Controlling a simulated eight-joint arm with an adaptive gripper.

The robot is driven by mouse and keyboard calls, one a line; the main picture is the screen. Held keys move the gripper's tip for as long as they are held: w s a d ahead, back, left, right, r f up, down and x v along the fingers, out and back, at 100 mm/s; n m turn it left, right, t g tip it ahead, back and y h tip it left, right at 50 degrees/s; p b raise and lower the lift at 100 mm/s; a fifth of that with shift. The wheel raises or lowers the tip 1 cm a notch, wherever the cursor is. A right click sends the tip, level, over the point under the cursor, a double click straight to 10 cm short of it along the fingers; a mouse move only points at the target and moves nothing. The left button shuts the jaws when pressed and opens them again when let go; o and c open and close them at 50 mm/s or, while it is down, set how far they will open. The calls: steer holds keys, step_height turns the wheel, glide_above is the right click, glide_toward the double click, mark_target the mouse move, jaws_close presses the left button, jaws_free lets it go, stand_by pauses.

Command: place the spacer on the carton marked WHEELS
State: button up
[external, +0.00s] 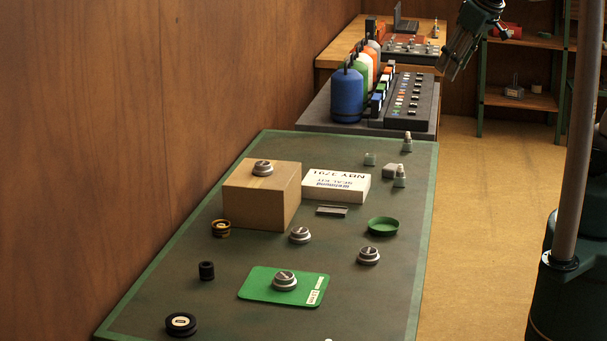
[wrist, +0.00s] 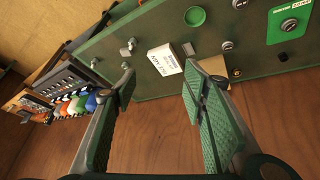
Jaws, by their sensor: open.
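My gripper (external: 450,66) is open and empty, high at the upper right of the external view, far from the small parts on the bench. The wrist view shows its two fingers (wrist: 160,72) spread apart. A brown carton (external: 262,205) stands at the bench's left side; I see no WHEELS lettering on it. A silver round part (external: 263,168) sits on its top. In the wrist view the carton (wrist: 213,66) is partly hidden by a finger.
A white labelled box (external: 336,185) lies right of the carton. Silver round parts stand on the bench (external: 300,235), near its right edge (external: 368,256) and on a green mat (external: 262,289). Bottles (external: 347,95) stand behind.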

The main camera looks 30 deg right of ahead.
steer(key=s+d+f+m+t, duration=0.1)
steer(key=s+d+f+m, duration=0.2)
steer(key=s, duration=0.5)
steer(key=shift+s+f, duration=0.15)
steer(key=shift+f, duration=0.7)
